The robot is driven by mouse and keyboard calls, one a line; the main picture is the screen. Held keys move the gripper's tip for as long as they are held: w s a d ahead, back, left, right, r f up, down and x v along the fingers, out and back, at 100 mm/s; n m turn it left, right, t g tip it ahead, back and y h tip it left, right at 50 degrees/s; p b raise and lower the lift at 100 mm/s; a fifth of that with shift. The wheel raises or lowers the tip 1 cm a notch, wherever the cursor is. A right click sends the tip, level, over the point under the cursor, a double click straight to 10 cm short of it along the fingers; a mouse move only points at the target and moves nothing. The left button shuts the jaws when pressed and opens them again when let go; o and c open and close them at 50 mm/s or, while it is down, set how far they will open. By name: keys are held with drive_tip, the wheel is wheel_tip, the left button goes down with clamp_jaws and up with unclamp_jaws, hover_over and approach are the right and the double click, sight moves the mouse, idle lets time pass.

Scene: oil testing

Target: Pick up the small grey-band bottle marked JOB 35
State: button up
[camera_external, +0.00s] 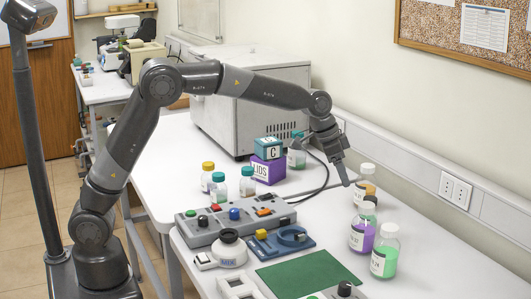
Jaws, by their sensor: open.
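No bottle label can be read as JOB 35 in this view, and I cannot tell which bottle has the grey band. On the right of the bench are a purple-filled bottle (361,235), a green-filled bottle (383,261) with a pale cap, and, behind them, a bottle with an amber content (367,188). My gripper (349,180) points down just left of the amber bottle, open. No bottle is seen held in it. Small bottles with a yellow cap (208,168) and teal caps (218,189) (247,185) stand left of centre.
A grey control box (235,222), a blue fixture (283,243), a white round device (229,248) and a green mat (306,272) fill the front bench. Purple and teal boxes (267,171) stand before a large grey machine (245,105). A wall trunking (420,178) runs behind the bottles.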

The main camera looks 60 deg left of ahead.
drive_tip(key=shift+m, duration=0.3)
drive_tip(key=w+d+f, duration=0.1)
drive_tip(key=f, duration=0.2)
drive_tip(key=w+d+f, duration=0.1)
drive_tip(key=w+f, duration=0.1)
drive_tip(key=f, duration=0.1)
drive_tip(key=w+d+f, duration=0.2)
drive_tip(key=shift+w+f, duration=0.15)
drive_tip(key=shift+f, duration=0.25)
drive_tip(key=x, duration=0.5)
drive_tip(key=shift+w, duration=0.2)
drive_tip(key=shift+c, duration=0.6)
drive_tip(key=shift+r, duration=0.1)
drive_tip(key=c, duration=1.1)
